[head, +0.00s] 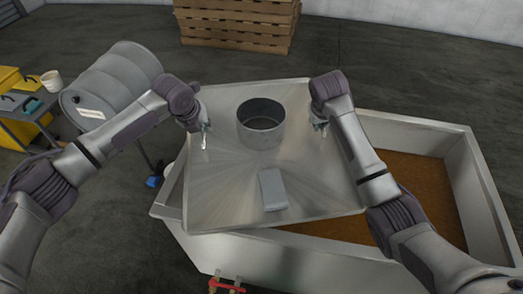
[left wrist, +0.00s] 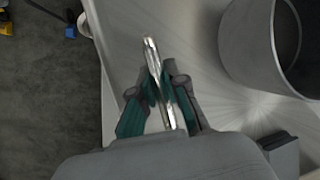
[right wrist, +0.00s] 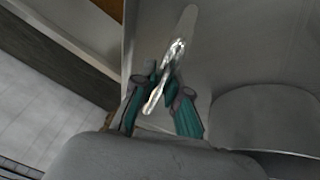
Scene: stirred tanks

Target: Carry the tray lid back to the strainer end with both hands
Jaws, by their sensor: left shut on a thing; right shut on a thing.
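The tray lid (head: 225,190) is a flat, square metal sheet lying tilted over the left part of the metal tank (head: 455,165). A round grey metal pot or collar (head: 261,138) and a small grey block (head: 272,190) are on its top. My left gripper (head: 205,128) is shut on a bright metal handle near the lid's left edge; the handle also shows in the left wrist view (left wrist: 158,80). My right gripper (head: 320,122) is shut on a matching handle near the right edge, seen in the right wrist view (right wrist: 165,78). I cannot tell whether the lid touches the tank rim.
Brown contents (head: 415,190) show in the uncovered right part of the tank. A grey drum (head: 112,82) and a cart with yellow boxes (head: 12,80) stand at the left. A red-handled valve (head: 228,285) is at the near side.

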